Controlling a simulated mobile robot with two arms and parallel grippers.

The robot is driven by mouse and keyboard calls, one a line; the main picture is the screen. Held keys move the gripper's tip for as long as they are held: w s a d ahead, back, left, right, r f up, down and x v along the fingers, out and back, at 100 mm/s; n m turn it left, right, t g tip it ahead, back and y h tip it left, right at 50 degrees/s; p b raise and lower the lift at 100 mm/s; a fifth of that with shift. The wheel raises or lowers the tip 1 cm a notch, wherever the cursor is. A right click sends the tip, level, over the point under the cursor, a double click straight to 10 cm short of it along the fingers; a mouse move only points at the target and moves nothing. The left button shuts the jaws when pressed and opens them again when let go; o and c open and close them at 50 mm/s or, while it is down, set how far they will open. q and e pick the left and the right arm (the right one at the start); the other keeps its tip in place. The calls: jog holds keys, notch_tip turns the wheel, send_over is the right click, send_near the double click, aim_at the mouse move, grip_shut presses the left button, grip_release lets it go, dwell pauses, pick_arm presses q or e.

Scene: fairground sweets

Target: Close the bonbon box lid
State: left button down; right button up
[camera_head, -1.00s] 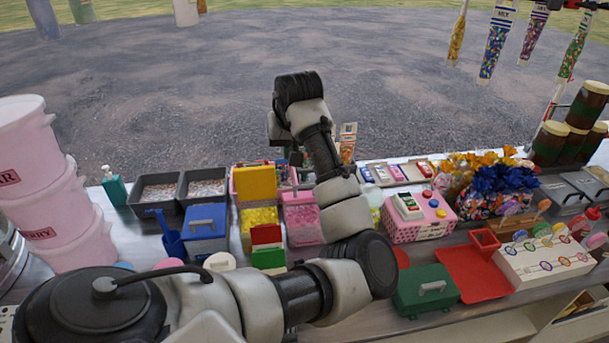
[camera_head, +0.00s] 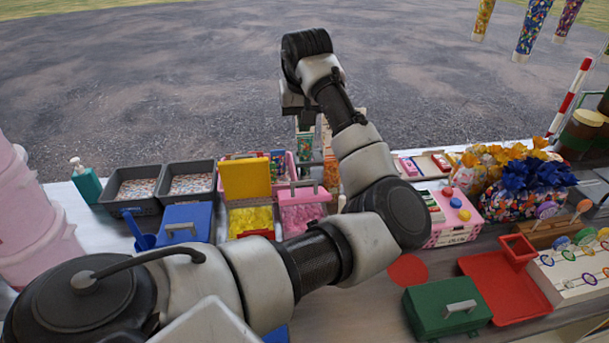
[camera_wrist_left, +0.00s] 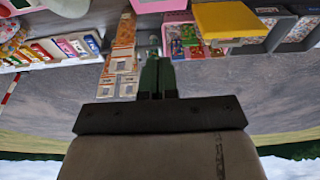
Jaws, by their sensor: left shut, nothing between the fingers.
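A yellow box (camera_head: 240,224) holds yellow sweets, and its yellow lid (camera_head: 246,178) stands open at the back. A pink box (camera_head: 318,209) beside it shows pink sweets, with a pink panel and handle at its back. I cannot tell which of them is the bonbon box. The yellow lid also shows at the upper right of the left wrist view (camera_wrist_left: 229,20). My left gripper (camera_wrist_left: 154,62) is shut and empty, beyond the boxes and apart from the lid. In the head view my wrist partly hides it. My right gripper is not in view.
A blue box (camera_head: 187,221) and a green box (camera_head: 447,306) with handles are closed. Grey trays (camera_head: 131,207) stand at the back left. A red tray (camera_head: 497,291) lies at the right. My left arm crosses the counter front. Open gravel lies beyond the counter.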

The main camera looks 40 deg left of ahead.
pick_arm(q)
jog(key=p+x, duration=0.1)
jog(key=x, duration=0.3)
jog(key=p+x, duration=0.1)
jog(key=x, duration=0.4)
jog(key=d+p+x, duration=0.1)
jog(key=x, duration=0.3)
jog(key=shift+s+f, duration=0.25)
jog(key=shift+f, duration=0.05)
jog(key=shift+s+d+f, duration=0.3)
jog(key=shift+d+f, duration=0.05)
jog(key=shift+f, duration=0.2)
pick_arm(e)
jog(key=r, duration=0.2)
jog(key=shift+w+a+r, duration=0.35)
pick_arm(q)
jog(key=shift+a, duration=0.1)
